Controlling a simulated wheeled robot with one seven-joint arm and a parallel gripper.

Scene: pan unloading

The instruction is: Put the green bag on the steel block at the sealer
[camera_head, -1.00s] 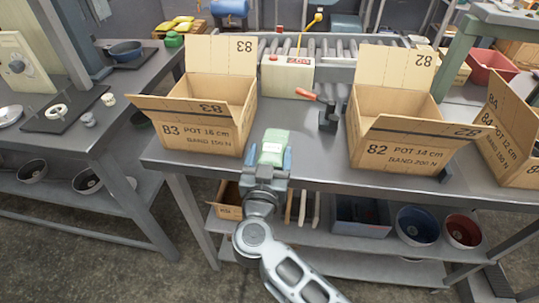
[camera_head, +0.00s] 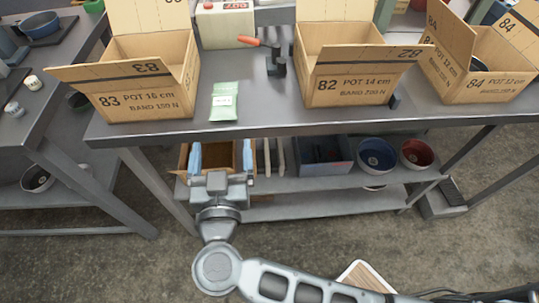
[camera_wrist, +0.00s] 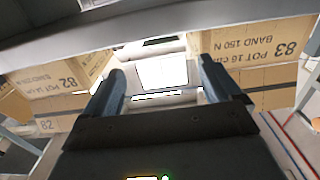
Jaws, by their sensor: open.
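The green bag (camera_head: 224,100), with a white label, lies on the bench top (camera_head: 300,122) near its front edge, right of box 83. My gripper (camera_head: 221,160) is open and empty, in front of the bench edge and apart from the bag. In the wrist view my open fingers (camera_wrist: 165,95) frame a bright pale patch that I cannot identify for sure. A dark press with a red-orange handle (camera_head: 275,62) stands behind and right of the bag; it may be the sealer. I cannot make out a separate steel block.
Box 83 (camera_head: 140,100) stands left of the bag and box 82 (camera_head: 345,90) to the right, both with open flaps. Box 84 (camera_head: 485,85) is farther right. A shelf below holds a blue crate (camera_head: 325,165) and several pots. Bench space between boxes 83 and 82 is mostly clear.

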